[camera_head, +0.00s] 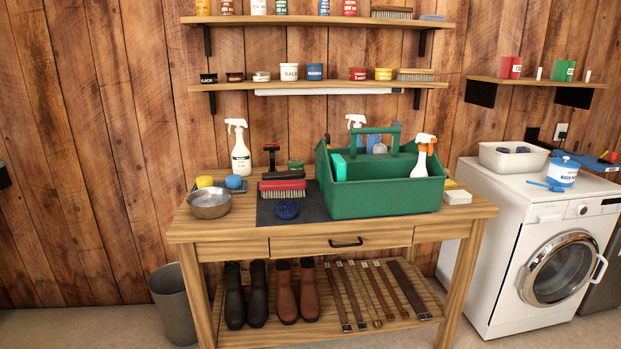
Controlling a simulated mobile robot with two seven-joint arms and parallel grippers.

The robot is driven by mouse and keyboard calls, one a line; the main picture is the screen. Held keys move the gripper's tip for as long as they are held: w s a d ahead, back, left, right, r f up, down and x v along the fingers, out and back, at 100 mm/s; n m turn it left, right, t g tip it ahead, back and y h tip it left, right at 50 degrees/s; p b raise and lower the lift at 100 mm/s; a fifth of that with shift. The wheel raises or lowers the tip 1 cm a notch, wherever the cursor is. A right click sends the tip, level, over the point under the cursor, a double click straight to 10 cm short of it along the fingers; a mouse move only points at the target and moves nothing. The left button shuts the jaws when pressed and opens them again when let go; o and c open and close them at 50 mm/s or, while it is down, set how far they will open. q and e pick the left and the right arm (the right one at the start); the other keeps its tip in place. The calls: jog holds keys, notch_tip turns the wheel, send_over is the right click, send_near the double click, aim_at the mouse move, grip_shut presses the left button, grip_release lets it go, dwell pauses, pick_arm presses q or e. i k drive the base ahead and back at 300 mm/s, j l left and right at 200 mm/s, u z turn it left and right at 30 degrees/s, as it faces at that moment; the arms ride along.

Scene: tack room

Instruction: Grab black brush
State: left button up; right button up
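On the wooden workbench, a black-topped piece (283,175) lies directly behind a red-backed brush (283,185) with pale bristles. I cannot tell whether the black piece is a separate brush. Both rest at the back left of a dark mat (318,203). A dark upright tool (271,156) with a T-shaped head stands behind them. A round dark blue brush (288,209) lies in front on the mat. Neither of my grippers shows in the head view.
A green tote (380,200) with bottles fills the bench's right half. A metal bowl (210,204), sponges and a white spray bottle (239,148) stand left. Brushes also lie on the upper shelf (391,12) and lower shelf (415,75). A washing machine (535,255) stands right.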

aim_at(294, 175)
jog(key=i+j+z, duration=0.25)
jog(key=z, duration=0.2)
jog(key=i+j+z, duration=0.65)
jog(key=j+z, duration=0.25)
